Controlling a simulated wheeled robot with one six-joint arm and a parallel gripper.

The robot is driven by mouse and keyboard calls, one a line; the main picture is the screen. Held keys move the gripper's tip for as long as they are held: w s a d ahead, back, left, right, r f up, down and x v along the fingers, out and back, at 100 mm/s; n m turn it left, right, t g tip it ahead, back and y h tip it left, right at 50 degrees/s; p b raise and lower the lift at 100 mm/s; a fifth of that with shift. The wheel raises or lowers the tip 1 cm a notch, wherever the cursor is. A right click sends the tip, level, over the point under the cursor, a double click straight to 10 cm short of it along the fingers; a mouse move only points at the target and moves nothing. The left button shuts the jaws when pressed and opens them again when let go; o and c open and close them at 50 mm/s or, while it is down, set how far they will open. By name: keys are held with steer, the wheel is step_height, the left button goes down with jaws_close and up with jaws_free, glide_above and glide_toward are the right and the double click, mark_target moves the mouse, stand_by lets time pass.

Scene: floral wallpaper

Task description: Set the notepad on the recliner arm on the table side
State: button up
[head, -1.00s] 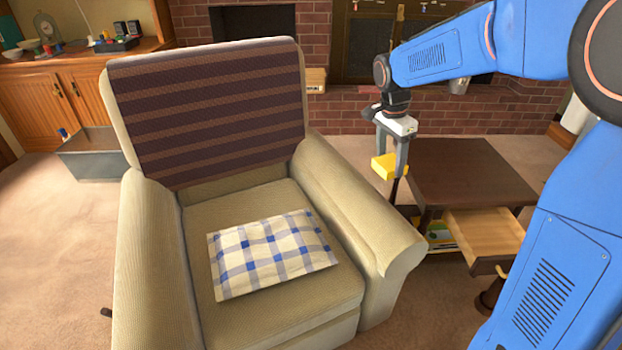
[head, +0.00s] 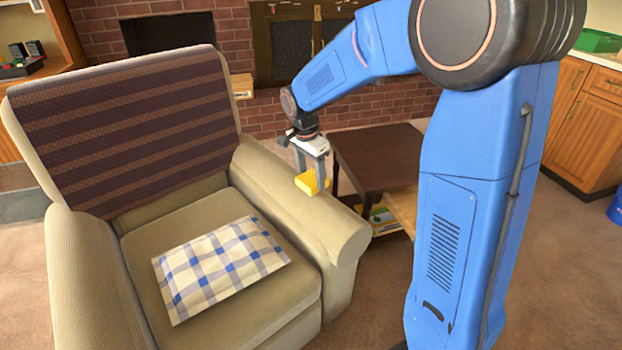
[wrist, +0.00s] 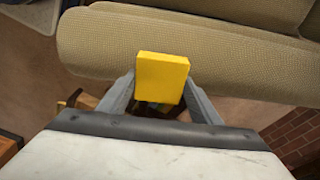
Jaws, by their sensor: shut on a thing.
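The yellow notepad (head: 308,183) is held between the fingers of my gripper (head: 314,172), over the table-side arm of the beige recliner (head: 290,205). In the wrist view the notepad (wrist: 162,78) sits between my two grey fingers (wrist: 160,98), with the recliner arm (wrist: 230,62) beyond it. The gap between notepad and armrest is hard to judge. The dark wooden table (head: 375,155) stands just right of that arm, with its drawer (head: 402,208) pulled out.
A blue-and-white checked pillow (head: 220,265) lies on the recliner seat. A striped cover (head: 125,125) hangs over the backrest. Items lie on a shelf under the table. A brick fireplace (head: 235,40) is behind. Open carpet (head: 580,260) lies at the right.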

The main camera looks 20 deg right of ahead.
mark_target(308, 180)
steer(key=shift+f, duration=0.6)
steer(key=shift+f, duration=0.15)
steer(key=o, duration=1.1)
step_height(308, 180, up, 12)
steer(key=a, duration=0.1)
steer(key=s+d+r+n+t, duration=0.1)
steer(key=s+d+r+n, duration=0.15)
steer(key=s, duration=0.65)
steer(key=s+d+r+n+t, duration=0.1)
steer(key=s+d+n, duration=0.25)
steer(key=s, duration=0.45)
steer(key=s+f+n, duration=0.1)
steer(key=s+n, duration=0.1)
steer(key=s, duration=0.3)
steer(key=s+d+f+n+t, duration=0.1)
steer(key=s+f+n, duration=0.1)
steer(key=s, duration=0.4)
steer(key=s+d+f+n+t+y, duration=0.1)
steer(key=s+f+n, duration=0.1)
steer(key=s, duration=0.3)
steer(key=shift+s+d+n, duration=0.15)
steer(key=shift+s+n, duration=0.05)
steer(key=shift+n, duration=0.4)
